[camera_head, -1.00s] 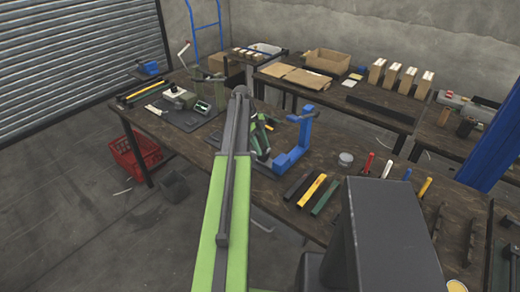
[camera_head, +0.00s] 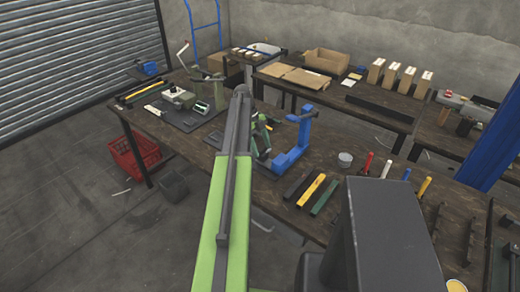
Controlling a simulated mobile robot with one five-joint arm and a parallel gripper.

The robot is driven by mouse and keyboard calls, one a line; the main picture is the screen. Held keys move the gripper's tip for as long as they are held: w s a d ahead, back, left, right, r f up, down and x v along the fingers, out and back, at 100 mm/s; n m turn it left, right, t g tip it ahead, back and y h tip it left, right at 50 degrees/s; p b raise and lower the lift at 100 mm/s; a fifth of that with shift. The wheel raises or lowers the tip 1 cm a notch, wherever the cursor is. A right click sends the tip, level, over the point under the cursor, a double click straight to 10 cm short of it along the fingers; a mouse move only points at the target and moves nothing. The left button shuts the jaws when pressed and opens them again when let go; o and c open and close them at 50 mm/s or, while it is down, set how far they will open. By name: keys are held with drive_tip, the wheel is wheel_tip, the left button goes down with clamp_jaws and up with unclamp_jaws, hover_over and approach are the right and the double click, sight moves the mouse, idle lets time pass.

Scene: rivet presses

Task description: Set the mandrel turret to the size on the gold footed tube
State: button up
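My arm reaches up the middle of the picture. Its far end, with green and dark parts (camera_head: 262,138), shows just right of the upper link, beside a blue C-shaped press frame (camera_head: 292,157). The finger opening is too small and hidden to read. A grey-green press (camera_head: 208,90) with a lever stands farther back on the left of the bench. I cannot make out which part is the mandrel turret. A yellow bar (camera_head: 311,190) lies between a dark bar and a green bar; I cannot tell whether it is the gold footed tube. No size marking is readable.
The wooden bench (camera_head: 225,150) also bears a grey round tin (camera_head: 345,159) and upright red, white, blue and yellow-handled tools. A red crate (camera_head: 135,157) stands on the floor at left. Cartons (camera_head: 326,61) stand on the back table. A blue column (camera_head: 490,150) rises at right.

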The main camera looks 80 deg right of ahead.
drive_tip(key=shift+r, duration=0.1)
drive_tip(key=shift+d+r+p, duration=0.1)
drive_tip(key=shift+r+p, duration=0.15)
drive_tip(key=shift+p, duration=0.1)
drive_tip(key=p+v, duration=1.5)
drive_tip(key=v, duration=0.1)
drive_tip(key=shift+r, duration=0.4)
drive_tip(key=shift+w+f, duration=0.1)
drive_tip(key=shift+w, duration=0.05)
